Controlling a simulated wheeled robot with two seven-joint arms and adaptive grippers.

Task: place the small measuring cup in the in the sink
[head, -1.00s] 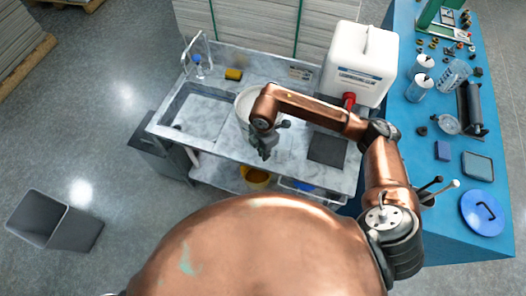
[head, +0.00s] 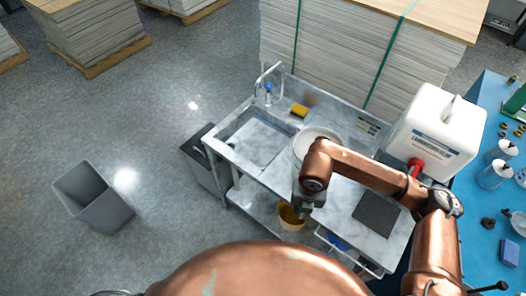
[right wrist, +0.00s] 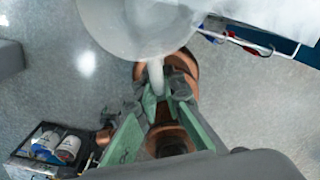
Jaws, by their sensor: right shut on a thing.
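The small measuring cup (right wrist: 130,28) looks translucent white in the right wrist view, with its round body at the top. Its handle (right wrist: 156,77) runs down between the green fingers of my right gripper (right wrist: 163,100), which is shut on it. The sink (head: 250,142) is a grey rectangular basin at the counter's left end, left of the gripper. It looks empty.
A tap (head: 268,82), a yellow sponge (head: 299,110), a white canister (head: 437,130) and a dark mat (head: 376,213) surround the work area. A grey bin (head: 92,196) stands on the floor.

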